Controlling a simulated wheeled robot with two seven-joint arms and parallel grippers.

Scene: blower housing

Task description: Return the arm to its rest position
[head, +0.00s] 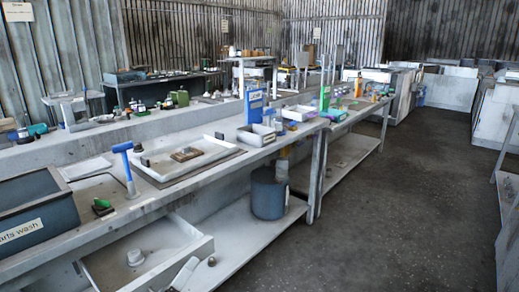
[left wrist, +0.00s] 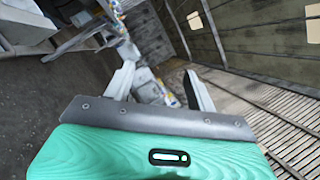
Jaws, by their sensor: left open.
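My left gripper (left wrist: 160,70) shows in the left wrist view. Its two pale fingers stand apart with nothing held between them. The teal gripper body fills the bottom of that view. The wrist camera looks tilted across the dark floor towards the walls. In the head view I cannot clearly make out the left gripper; a small pale shape at the bottom edge may be part of it. My right gripper is in neither view.
A long grey workbench carries a parts wash bin (head: 28,215), a blue T-shaped tool (head: 128,165) and a white tray (head: 156,179). A dark bucket (head: 268,196) stands on the lower shelf. The floor (head: 400,215) at right is clear.

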